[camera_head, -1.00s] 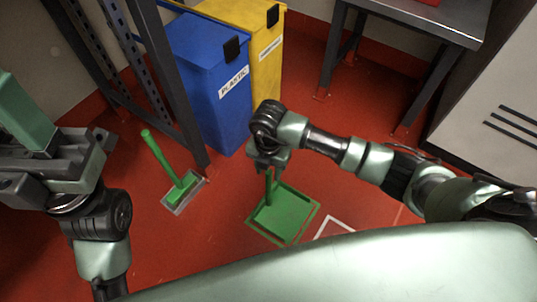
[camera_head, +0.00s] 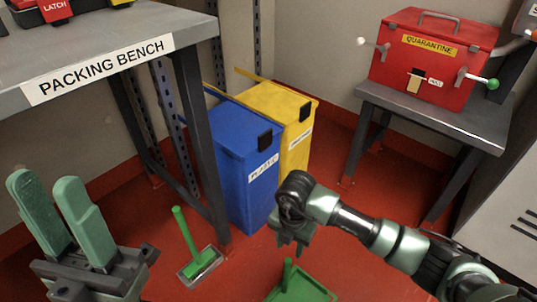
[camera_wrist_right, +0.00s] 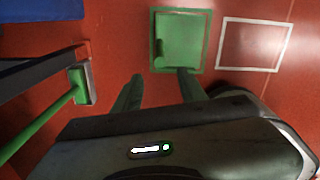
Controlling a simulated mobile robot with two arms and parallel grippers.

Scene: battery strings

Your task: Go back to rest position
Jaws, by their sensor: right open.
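My left gripper (camera_head: 62,215) is at the lower left of the head view, its two green fingers pointing up and spread apart with nothing between them. My right gripper (camera_head: 290,240) hangs at the lower middle of the head view, above the upright handle of a green dustpan (camera_head: 300,290) on the floor. In the right wrist view my right gripper's fingers (camera_wrist_right: 160,92) are apart and empty. The dustpan (camera_wrist_right: 190,35) lies there inside a green floor outline, beyond the fingertips.
A green-handled brush (camera_head: 203,263) stands on a grey-edged floor spot by the packing bench (camera_head: 100,72). Blue (camera_head: 240,160) and yellow (camera_head: 297,130) bins stand behind. A red quarantine box (camera_head: 425,75) sits on a side table (camera_head: 425,115). A white floor outline (camera_wrist_right: 252,20) is empty.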

